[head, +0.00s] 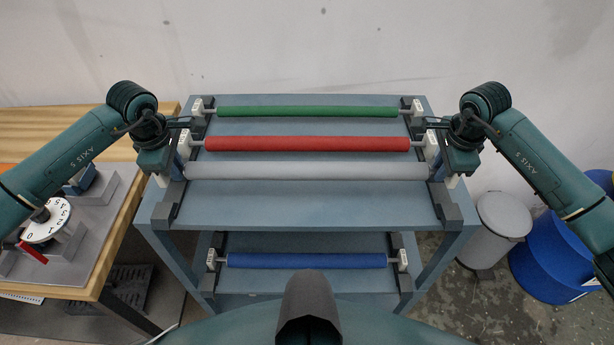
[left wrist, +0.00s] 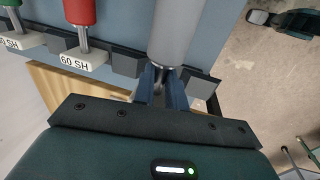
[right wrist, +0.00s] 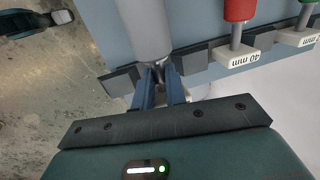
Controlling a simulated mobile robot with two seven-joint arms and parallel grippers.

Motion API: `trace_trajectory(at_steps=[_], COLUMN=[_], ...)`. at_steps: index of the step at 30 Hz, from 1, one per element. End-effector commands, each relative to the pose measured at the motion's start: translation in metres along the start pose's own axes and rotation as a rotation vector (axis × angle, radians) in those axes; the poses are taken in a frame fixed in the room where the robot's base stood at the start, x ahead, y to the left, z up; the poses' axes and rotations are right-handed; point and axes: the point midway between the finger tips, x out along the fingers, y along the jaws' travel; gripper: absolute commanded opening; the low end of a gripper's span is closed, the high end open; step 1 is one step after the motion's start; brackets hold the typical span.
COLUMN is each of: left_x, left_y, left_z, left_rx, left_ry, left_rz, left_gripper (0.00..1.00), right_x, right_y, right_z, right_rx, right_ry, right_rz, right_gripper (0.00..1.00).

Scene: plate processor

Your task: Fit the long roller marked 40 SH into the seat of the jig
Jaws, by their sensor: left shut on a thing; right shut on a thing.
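A long grey roller (head: 305,171) lies across the front of the upper rack shelf. My left gripper (head: 181,168) is shut on its left end, and in the left wrist view the fingers (left wrist: 160,92) close around the end shaft below the roller (left wrist: 175,35). My right gripper (head: 437,168) is shut on its right end; the right wrist view shows the same grip (right wrist: 156,90) on the roller (right wrist: 145,30). No marking shows on the grey roller. I cannot tell whether it rests in its brackets or hangs just above them. No seat is clearly identifiable as the jig's.
A red roller (head: 305,144), tagged 60 SH and 40 mm, and a green roller (head: 305,112) lie behind. A blue roller (head: 305,261) lies on the lower shelf. A wooden bench (head: 110,265) with a numbered dial (head: 47,224) stands left. A bin (head: 497,230) and blue drum (head: 555,255) stand right.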

Motion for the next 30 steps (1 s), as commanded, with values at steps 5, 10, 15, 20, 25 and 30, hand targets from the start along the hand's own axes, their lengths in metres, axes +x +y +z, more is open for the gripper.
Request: trace_trajectory(at_steps=[5,10,15,20,25,30], left_x=[-0.0051,-0.0045,-0.0045,-0.0045,-0.0048,-0.0110], left_y=[0.0015,0.0015,0.0015,0.0015,0.0014,-0.0006], left_z=[-0.0004,-0.0004,-0.0005,-0.0005,-0.0005,-0.0005], left_rx=[-0.001,-0.001,-0.001,-0.001,-0.001,0.000], left_ry=[0.000,0.000,0.001,0.001,0.001,0.000], left_rz=[0.002,0.002,0.002,0.002,0.002,0.004], left_gripper=[0.00,0.00,0.00,0.00,0.00,0.00], right_x=[-0.0050,-0.0044,-0.0044,-0.0045,-0.0047,-0.0109], right_y=[-0.0014,-0.0014,-0.0014,-0.0014,-0.0014,0.0007], right_z=[-0.0005,-0.0005,-0.0005,-0.0006,-0.0006,-0.0008], right_rx=[0.001,0.001,0.001,0.001,0.001,0.000], right_ry=[0.001,0.001,0.001,0.001,0.001,0.000], right_rz=[-0.002,-0.002,-0.002,-0.002,-0.002,-0.004], right_gripper=[0.00,0.00,0.00,0.00,0.00,0.00])
